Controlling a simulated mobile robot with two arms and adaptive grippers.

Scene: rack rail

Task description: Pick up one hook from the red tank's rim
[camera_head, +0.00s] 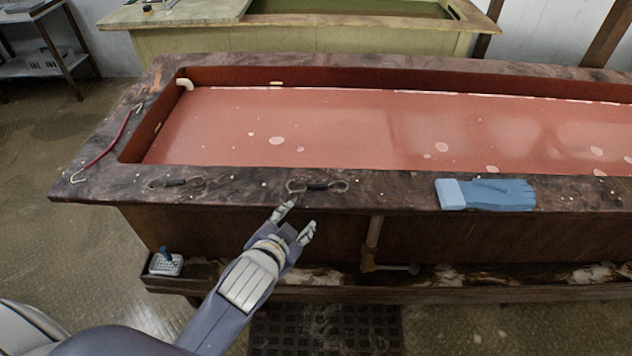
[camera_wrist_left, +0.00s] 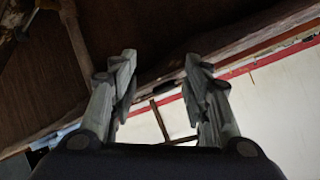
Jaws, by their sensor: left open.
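The red tank (camera_head: 230,185) has a wide, stained dark rim and red liquid inside. A hook with a dark middle grip (camera_head: 317,187) lies on the front rim, and a similar hook (camera_head: 175,183) lies farther left. A long red hook with pale ends (camera_head: 108,148) lies across the left rim. My left gripper (camera_head: 296,220) is open and empty, just in front of the front rim, below and slightly left of the nearer hook. In the left wrist view its open fingers (camera_wrist_left: 163,75) show in front of a dark wooden surface; no hook can be made out clearly there. My right gripper is not in view.
A blue glove (camera_head: 487,194) lies on the front rim to the right. A pipe with a tap (camera_head: 375,245) runs down the tank's front. A small white basket with a blue item (camera_head: 166,263) sits on the lower ledge. A yellowish tank (camera_head: 300,38) stands behind.

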